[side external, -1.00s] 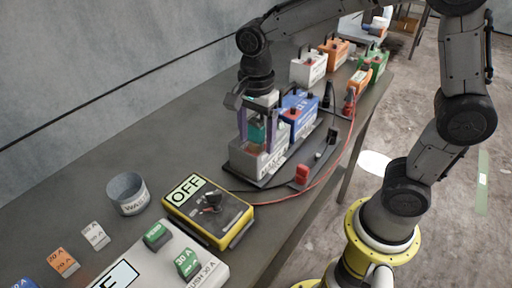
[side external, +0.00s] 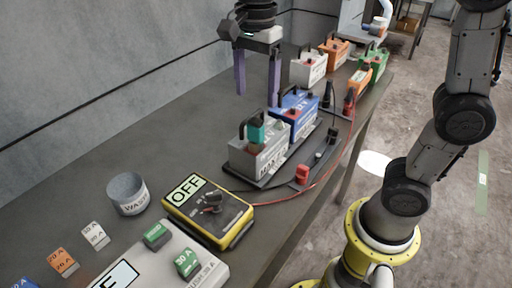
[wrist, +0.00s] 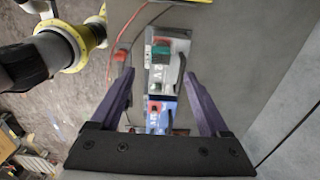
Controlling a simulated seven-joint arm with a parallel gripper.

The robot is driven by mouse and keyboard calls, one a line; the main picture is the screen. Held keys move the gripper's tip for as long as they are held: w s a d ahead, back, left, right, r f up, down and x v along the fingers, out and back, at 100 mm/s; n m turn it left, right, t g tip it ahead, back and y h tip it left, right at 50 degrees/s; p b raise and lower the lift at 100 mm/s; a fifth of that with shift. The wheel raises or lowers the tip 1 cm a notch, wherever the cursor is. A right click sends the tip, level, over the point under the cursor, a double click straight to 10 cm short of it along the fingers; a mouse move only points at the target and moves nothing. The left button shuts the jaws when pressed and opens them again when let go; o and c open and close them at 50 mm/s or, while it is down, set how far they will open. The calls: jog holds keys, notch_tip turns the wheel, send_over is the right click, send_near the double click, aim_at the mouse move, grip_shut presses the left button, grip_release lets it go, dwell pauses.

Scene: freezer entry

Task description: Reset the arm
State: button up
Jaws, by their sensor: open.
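My gripper (side external: 257,82) is open and empty, raised above the table on the wall side of the batteries. Its two purple fingers point down, apart from everything. The grey battery (side external: 258,153), with a teal piece on top, stands on a dark tray (side external: 268,181) beside a blue battery (side external: 296,117). In the wrist view, the grey battery (wrist: 166,75) and the blue battery (wrist: 160,115) lie below and between the open fingers (wrist: 158,90). Most of my upper arm is out of the side view.
A yellow box marked OFF (side external: 207,210), a waste cup (side external: 127,193) and a white panel (side external: 160,262) stand at the front. White (side external: 308,67), orange (side external: 336,50) and green (side external: 374,64) batteries stand at the back. Red and black cables run along the right edge. The wall (side external: 110,80) borders the table.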

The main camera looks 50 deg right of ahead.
jog(key=shift+r, duration=0.75)
jog(key=s+d+r+n+t, duration=0.2)
jog(key=s+d+t, duration=0.15)
jog(key=s, duration=0.65)
jog(key=s+d+f+n+t, duration=0.2)
jog(key=s+f+n, duration=0.3)
jog(key=f+n, duration=0.4)
jog(key=n, duration=0.7)
jog(key=shift+s+f, duration=0.15)
jog(key=shift+f, duration=0.15)
